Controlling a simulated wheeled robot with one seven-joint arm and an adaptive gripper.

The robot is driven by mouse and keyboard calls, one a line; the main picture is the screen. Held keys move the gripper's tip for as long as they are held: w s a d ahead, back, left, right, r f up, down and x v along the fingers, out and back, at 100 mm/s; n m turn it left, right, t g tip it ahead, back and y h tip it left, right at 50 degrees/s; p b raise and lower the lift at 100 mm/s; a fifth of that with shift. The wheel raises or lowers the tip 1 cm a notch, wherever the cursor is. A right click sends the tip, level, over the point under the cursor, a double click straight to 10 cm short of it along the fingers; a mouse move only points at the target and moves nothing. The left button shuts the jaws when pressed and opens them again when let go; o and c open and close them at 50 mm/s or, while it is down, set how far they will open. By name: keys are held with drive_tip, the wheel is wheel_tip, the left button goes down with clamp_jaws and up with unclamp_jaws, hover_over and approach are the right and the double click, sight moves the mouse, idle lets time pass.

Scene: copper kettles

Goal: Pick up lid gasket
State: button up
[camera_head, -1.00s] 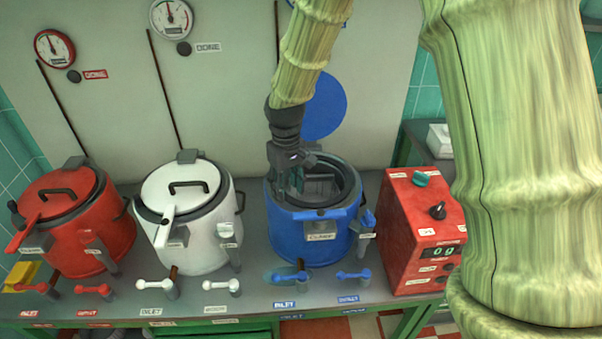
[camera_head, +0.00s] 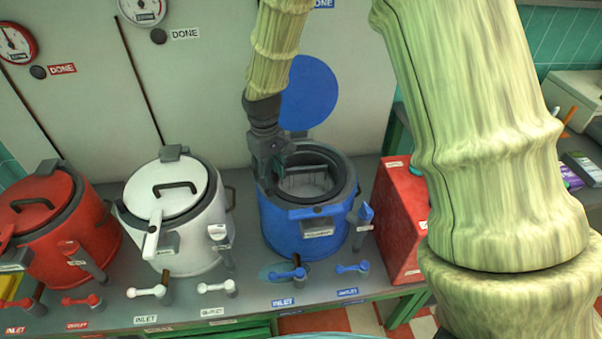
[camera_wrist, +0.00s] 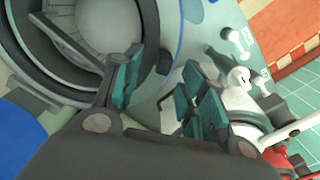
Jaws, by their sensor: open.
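The blue kettle (camera_head: 290,235) stands open on the bench. A dark ring (camera_head: 338,197) runs around its mouth. It looks like the lid gasket, but I cannot tell it surely from the kettle's own rim. In the wrist view the dark ring (camera_wrist: 149,28) curves past my left finger. My gripper (camera_head: 277,180) is at the left back part of the kettle's mouth. In the wrist view its teal-padded fingers (camera_wrist: 162,68) are apart, with nothing clearly held between them. I cannot tell whether a finger touches the ring. My gripper hides part of the rim.
A white kettle (camera_head: 180,235) and a red kettle (camera_head: 65,230), both lidded, stand to the left. Blue valve handles (camera_head: 352,268) are in front of the blue kettle. A red control box (camera_head: 398,220) is close on its right. A panel (camera_head: 215,90) stands behind.

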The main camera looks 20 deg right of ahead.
sight(269, 185)
drive_tip(key=shift+s+f, duration=0.2)
drive_tip(key=shift+w+a+f+p, duration=0.15)
drive_tip(key=shift+f+p, duration=0.35)
drive_tip(key=shift+f, duration=0.7)
drive_tip(key=shift+w+a+f+p, duration=0.15)
drive_tip(key=shift+f+p, duration=0.3)
drive_tip(key=shift+f, duration=0.75)
drive_tip(key=shift+s, duration=0.1)
clamp_jaws()
